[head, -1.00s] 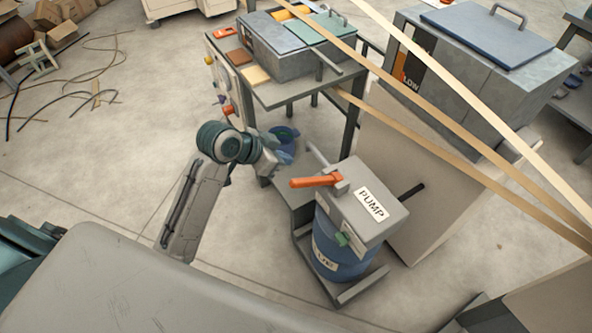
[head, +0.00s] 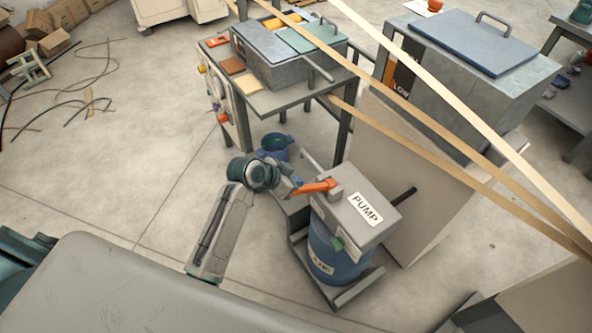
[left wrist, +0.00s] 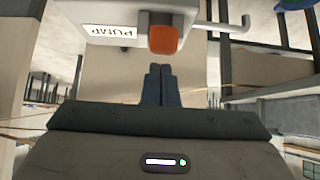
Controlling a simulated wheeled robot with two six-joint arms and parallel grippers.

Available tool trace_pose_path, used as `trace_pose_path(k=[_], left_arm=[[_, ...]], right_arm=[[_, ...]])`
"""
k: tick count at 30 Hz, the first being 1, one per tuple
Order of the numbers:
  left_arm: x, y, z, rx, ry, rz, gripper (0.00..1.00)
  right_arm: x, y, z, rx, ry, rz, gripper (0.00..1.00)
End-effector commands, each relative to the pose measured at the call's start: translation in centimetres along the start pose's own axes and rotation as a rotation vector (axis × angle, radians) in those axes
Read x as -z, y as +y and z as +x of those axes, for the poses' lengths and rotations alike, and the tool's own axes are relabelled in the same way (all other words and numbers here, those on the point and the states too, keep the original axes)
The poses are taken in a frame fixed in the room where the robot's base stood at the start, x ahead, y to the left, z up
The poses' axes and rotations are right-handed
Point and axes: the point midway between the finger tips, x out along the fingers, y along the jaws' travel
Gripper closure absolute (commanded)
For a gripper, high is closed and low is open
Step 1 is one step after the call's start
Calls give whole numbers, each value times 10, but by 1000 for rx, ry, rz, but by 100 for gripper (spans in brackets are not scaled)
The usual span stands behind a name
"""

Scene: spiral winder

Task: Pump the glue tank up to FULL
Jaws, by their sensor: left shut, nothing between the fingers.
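The pump (head: 365,205) is a grey box labelled PUMP on a blue glue drum (head: 335,262). Its orange lever (head: 318,187) points left, roughly level; the lever's end also shows in the left wrist view (left wrist: 163,40). My left gripper (head: 292,188) is at the left end of the lever. Its fingers (left wrist: 162,84) are shut and empty, just below the lever's end in the left wrist view; I cannot tell if they touch it. The grey tank (head: 470,75) at the upper right has a blue lid and a gauge strip (head: 388,75) reading LOW. My right gripper is not in view.
A work table (head: 275,98) with a grey bin and coloured blocks stands behind the pump. A blue bucket (head: 275,142) is under it. Tan strips (head: 440,130) cross above the pump and tank.

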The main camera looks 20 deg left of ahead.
Motion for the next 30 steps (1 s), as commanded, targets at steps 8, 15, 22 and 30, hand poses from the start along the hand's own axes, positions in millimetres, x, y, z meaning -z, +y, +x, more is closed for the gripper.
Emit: trace_pose_path(k=[8,15,22,30], left_arm=[[-8,0,2,1,-1,-1,100],[-8,0,2,1,1,-1,100],[-17,0,4,1,34,-1,100],[-26,0,6,0,79,-1,100]], right_arm=[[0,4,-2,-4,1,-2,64],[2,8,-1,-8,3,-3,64],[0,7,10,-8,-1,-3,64],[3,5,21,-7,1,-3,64]])
